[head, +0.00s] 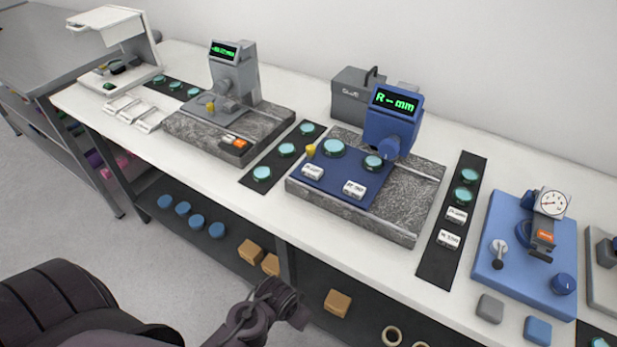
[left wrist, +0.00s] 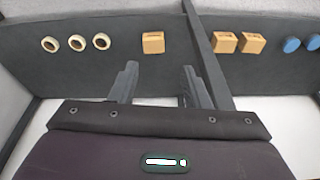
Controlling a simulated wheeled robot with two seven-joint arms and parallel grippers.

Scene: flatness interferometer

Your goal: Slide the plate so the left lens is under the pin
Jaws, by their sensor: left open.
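The blue plate (head: 335,182) lies on the grey granite base (head: 400,205) of the blue interferometer (head: 392,122). It carries a left teal lens (head: 333,147), a right teal lens (head: 373,162), a yellow knob (head: 311,150) at its left edge and two white labels in front. The right lens is close beside the blue head; the left lens is clear of it to the left. The pin itself is not clearly visible. My left gripper (head: 292,312) is below the bench front, away from the plate; its open, empty fingers show in the left wrist view (left wrist: 158,85). My right gripper is not in view.
Black strips with lenses lie on the left (head: 283,152) and right (head: 453,215) of the granite base. A grey instrument (head: 235,75) stands further left, a blue gauge stand (head: 525,250) at right. The lower shelf holds wooden blocks (head: 338,302), rings and blue discs.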

